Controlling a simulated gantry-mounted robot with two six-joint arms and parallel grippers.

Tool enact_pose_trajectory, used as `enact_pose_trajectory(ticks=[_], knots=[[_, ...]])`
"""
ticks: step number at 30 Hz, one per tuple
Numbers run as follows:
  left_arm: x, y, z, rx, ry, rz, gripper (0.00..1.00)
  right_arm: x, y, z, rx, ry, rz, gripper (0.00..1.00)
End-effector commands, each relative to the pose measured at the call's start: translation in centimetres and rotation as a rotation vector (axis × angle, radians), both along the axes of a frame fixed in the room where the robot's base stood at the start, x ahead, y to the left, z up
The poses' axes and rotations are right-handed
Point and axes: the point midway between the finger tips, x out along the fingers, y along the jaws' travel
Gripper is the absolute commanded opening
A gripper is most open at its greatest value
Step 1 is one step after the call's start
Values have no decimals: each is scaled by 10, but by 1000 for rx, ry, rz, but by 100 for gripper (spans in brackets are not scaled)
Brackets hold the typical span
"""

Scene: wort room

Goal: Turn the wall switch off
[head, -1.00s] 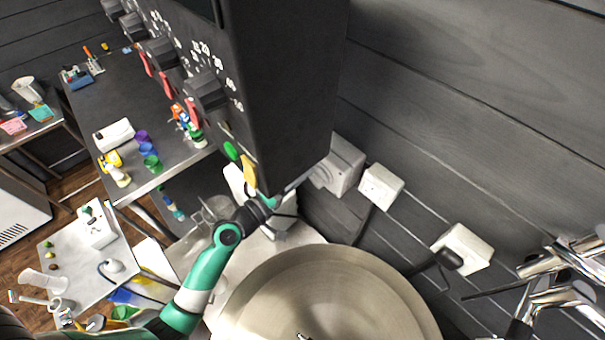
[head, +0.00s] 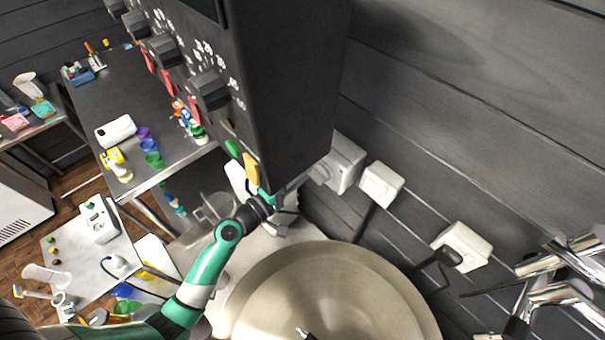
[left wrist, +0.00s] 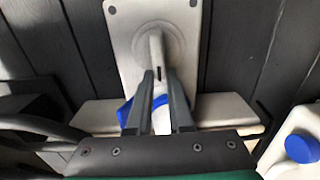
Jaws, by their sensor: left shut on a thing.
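A pale wall plate with a round boss and a short light lever, which I take to be the wall switch (left wrist: 120,35), fills the top middle of the left wrist view. In the head view it is the white box with a grey disc (head: 346,160) on the dark plank wall, partly behind the black control panel. My left gripper (left wrist: 160,100) is shut on the lever, one finger on each side. In the head view the gripper (head: 292,189) reaches to the disc under the panel's corner. A blue part shows behind the fingers.
The black control panel (head: 285,90) hangs close above my left gripper. A large steel pot (head: 335,295) stands below. Two more white wall boxes (head: 381,185) (head: 465,246) sit to the right. A blue-capped white container (left wrist: 300,150) is at the right of the wrist view.

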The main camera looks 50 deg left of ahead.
Motion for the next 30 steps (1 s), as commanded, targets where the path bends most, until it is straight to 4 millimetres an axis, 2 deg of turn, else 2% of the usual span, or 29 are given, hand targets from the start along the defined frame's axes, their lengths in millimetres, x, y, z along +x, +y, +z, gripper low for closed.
enact_pose_trajectory(ticks=[1,5,6,14,17,20,27,30], knots=[[0,0,0,-2,0,0,22,0,0,0,0,0,0,50],[0,0,0,-1,0,0,46,0,0,0,0,0,0,50],[0,0,0,-1,0,0,49,0,0,0,0,0,0,50],[-1,0,0,0,0,0,49,0,0,0,0,0,0,50],[-7,0,-1,0,0,1,49,0,0,-1,0,0,0,50],[-24,0,-2,-1,2,3,49,0,0,-4,0,0,0,50],[-81,-2,-4,-2,2,6,49,0,0,-17,0,0,0,50],[-100,-3,-3,-2,1,6,49,0,0,-21,0,0,0,50]])
